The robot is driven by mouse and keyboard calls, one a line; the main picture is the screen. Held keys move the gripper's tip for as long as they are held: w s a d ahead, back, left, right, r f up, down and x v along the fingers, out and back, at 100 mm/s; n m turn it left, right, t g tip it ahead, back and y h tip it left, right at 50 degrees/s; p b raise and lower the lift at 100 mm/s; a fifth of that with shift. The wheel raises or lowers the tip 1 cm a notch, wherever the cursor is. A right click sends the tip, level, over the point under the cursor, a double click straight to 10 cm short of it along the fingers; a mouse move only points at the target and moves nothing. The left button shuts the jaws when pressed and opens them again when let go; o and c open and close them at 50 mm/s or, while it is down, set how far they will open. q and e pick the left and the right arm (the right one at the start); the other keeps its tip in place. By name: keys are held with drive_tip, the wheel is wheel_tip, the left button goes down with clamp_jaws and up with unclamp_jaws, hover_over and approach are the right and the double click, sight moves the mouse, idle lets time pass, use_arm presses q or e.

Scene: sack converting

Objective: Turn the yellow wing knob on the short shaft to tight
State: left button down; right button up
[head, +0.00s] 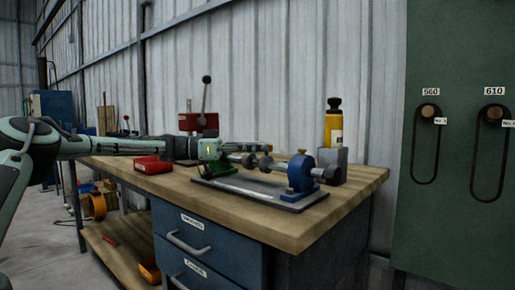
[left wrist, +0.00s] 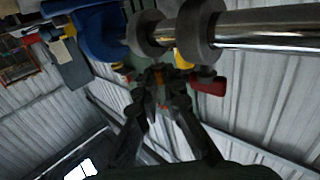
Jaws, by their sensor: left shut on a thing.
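A fixture on a dark base plate (head: 265,192) stands on the bench, with a green support at its left and a blue support (head: 300,172) at its right. A short shaft with grey collars (head: 265,162) lies between them; its shiny metal also shows in the left wrist view (left wrist: 270,28). My left gripper (head: 248,147) reaches in from the left, over the green support. In the left wrist view, its fingers (left wrist: 170,74) close on the yellow wing knob (left wrist: 183,60) beside a grey collar. Most of the knob is hidden, so its angle cannot be told. My right gripper is not visible.
A red bin (head: 152,165) sits on the bench's left part. The bench top (head: 255,222) is clear in front. A green panel (head: 460,200) is at right.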

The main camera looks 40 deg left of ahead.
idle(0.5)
use_arm(q)
drive_tip(key=c, duration=1.7)
unclamp_jaws()
drive_tip(key=shift+v, duration=3.95)
drive_tip(key=shift+w, duration=0.1)
